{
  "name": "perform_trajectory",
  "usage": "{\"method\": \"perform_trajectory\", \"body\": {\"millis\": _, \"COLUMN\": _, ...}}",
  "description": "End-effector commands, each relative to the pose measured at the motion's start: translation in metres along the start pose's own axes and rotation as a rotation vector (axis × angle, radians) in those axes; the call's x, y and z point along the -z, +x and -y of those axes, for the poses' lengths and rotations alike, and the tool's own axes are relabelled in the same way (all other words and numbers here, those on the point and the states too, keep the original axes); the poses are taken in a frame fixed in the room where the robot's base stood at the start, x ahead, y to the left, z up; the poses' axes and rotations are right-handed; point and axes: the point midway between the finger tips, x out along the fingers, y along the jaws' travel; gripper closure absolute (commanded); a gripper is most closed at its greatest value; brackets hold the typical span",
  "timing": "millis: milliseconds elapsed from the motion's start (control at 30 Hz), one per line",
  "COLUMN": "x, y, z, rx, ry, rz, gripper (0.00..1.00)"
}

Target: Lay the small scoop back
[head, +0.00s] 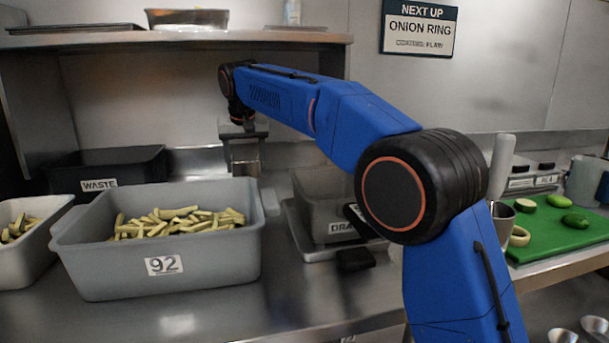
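My gripper (244,160) points down behind the back right rim of the grey bin (158,266) marked 92. A dull metallic patch shows between its fingers. I cannot tell whether that is a held thing or the background. The small scoop is not clearly identifiable. A black handle-like piece (355,259) lies in front of the bin marked DRAIN, partly hidden by my arm. A pale upright handle (502,160) stands by a metal cup (502,218) right of my arm. I cannot tell whether either belongs to the scoop.
Bin 92 holds pale cut sticks. A black WASTE bin (110,166) stands behind it, and another grey bin (28,262) at left. The DRAIN bin (325,205) sits on a tray. A green board (560,232) with vegetables lies at right. A shelf (160,38) overhangs the back.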

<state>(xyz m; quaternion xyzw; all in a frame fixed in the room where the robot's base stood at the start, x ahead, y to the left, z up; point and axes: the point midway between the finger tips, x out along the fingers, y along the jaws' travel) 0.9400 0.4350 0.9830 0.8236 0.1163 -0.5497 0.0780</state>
Motion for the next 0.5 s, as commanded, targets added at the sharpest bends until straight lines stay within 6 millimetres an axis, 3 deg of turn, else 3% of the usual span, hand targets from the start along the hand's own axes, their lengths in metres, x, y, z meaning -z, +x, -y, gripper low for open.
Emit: {"method": "perform_trajectory", "body": {"millis": 500, "x": 0.012, "y": 0.004, "z": -0.109, "rx": -0.001, "ry": 0.005, "rz": 0.000, "gripper": 0.86}}
